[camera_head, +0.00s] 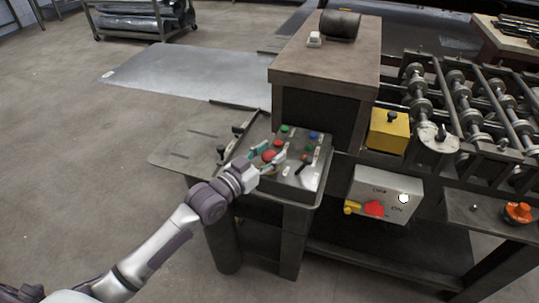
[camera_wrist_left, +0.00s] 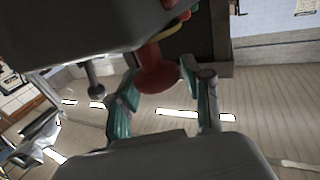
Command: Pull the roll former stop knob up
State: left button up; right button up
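The red mushroom-shaped stop knob (camera_head: 268,155) is on the sloped control panel (camera_head: 311,178) of the roll former. My left gripper (camera_head: 266,157) is at the panel with its teal fingers on either side of this knob. In the left wrist view the red knob (camera_wrist_left: 154,72) lies between the two fingertips of my left gripper (camera_wrist_left: 159,76). The fingers are spread, and I cannot tell whether either one touches the knob. My right gripper is not in view.
Another red button (camera_head: 278,143), a green button (camera_head: 285,129) and a blue button (camera_head: 314,135) are close by on the panel. A brown cabinet (camera_head: 325,65) stands behind it. A yellow box (camera_head: 388,132) and an OFF/ON switch box (camera_head: 386,193) are to the right.

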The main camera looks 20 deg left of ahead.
pick_arm(q)
jog(key=shift+o, duration=0.8)
jog(key=shift+f, duration=0.1)
jog(key=shift+s, duration=0.15)
jog(key=v, duration=1.1)
jog(key=shift+s+a, duration=0.25)
jog(key=shift+s, duration=0.1)
